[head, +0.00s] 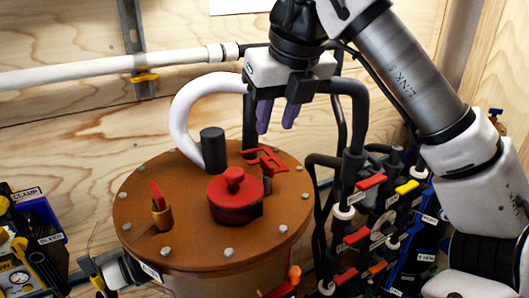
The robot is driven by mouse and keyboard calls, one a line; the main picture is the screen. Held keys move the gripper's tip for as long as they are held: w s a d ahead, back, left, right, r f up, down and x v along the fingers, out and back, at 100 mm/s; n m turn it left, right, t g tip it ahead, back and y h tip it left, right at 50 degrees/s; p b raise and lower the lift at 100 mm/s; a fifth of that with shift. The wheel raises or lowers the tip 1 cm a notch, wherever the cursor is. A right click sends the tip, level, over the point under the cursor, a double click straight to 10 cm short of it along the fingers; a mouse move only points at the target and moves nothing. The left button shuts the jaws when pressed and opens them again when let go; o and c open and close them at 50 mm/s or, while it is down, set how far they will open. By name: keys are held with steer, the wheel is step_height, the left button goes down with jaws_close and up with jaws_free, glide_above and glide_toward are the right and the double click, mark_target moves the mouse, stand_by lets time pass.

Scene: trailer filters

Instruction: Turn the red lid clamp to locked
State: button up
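A round orange-brown filter vessel has a flat bolted lid (190,245). On the lid sit a red round cap with a knob (234,200), a red handle on a short post (263,160) just behind it, and a red lever on a brass fitting (158,200) at the left. No readable label on the lid marks which red part is the clamp, and its locked position cannot be told. My gripper (276,121) hangs above the back right of the lid, fingers pointing down. Its two purple fingers are apart with nothing between them, and touch nothing.
Dark pipes with red and yellow valve levers (371,181) crowd the right. Panels at the left carry a CLAMP label (26,195) and a gauge. A plywood wall (60,130) stands behind.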

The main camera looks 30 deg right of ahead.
mark_target(264, 159)
steer(key=x, duration=0.9)
steer(key=shift+w+f, duration=0.15)
steer(key=shift+f, duration=0.1)
steer(key=shift+c, duration=0.4)
jaws_close()
